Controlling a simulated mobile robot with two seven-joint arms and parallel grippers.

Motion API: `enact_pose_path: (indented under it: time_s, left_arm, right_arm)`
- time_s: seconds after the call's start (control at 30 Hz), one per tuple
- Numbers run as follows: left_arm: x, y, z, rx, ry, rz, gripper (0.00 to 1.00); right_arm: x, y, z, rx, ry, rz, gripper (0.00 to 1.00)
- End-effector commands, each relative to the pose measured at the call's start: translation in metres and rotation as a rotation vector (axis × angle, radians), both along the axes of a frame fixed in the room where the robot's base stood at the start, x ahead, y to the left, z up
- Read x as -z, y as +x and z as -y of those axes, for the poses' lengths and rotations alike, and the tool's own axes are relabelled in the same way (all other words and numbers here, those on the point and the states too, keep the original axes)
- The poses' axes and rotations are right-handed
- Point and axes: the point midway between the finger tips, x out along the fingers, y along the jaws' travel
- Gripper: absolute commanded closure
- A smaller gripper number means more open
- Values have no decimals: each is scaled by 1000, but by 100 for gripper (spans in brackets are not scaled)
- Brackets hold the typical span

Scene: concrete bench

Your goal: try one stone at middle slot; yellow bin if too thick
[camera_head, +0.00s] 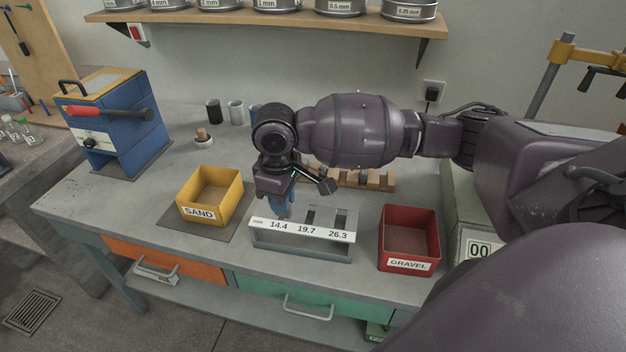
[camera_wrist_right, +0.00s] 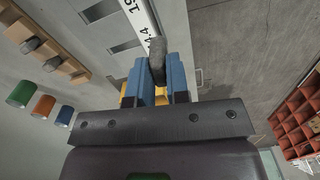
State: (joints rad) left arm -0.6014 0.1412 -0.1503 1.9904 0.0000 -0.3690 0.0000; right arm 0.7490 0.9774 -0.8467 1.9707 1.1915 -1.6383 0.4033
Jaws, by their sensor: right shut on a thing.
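My right gripper (camera_head: 284,210) is shut on a dark grey stone (camera_wrist_right: 157,60), which shows between its blue fingers in the wrist view. In the head view the fingers hide the stone. The gripper is at the left end of the slot gauge (camera_head: 262,243), by the 14.4 mark. The gauge's label reads 14.4, 19.7 and 26.3; the middle slot (camera_head: 311,217) is uncovered, right of the gripper. I cannot tell whether the stone touches the gauge. The yellow bin (camera_head: 197,214), marked SAND, stands left of the gauge. My left gripper is not in view.
A red bin (camera_head: 409,265) marked GRAVEL stands right of the gauge. A wooden rack (camera_head: 381,181) with several stones lies behind it. Small cups (camera_head: 235,111) and a blue machine (camera_head: 117,135) stand farther back and left. The bench front edge is clear.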

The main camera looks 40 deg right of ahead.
Motion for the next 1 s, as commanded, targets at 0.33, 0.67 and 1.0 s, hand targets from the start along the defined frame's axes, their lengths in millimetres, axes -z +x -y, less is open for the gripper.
enact_pose_path:
  time_s: [0.33,0.67,1.0]
  left_arm:
    - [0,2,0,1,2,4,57]
    - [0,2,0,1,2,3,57]
    - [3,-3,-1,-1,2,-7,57]
  right_arm:
    - [5,8,27,-535,4,-2,100]
    - [10,15,52,-1049,7,0,100]
    - [13,21,77,-1538,5,3,100]
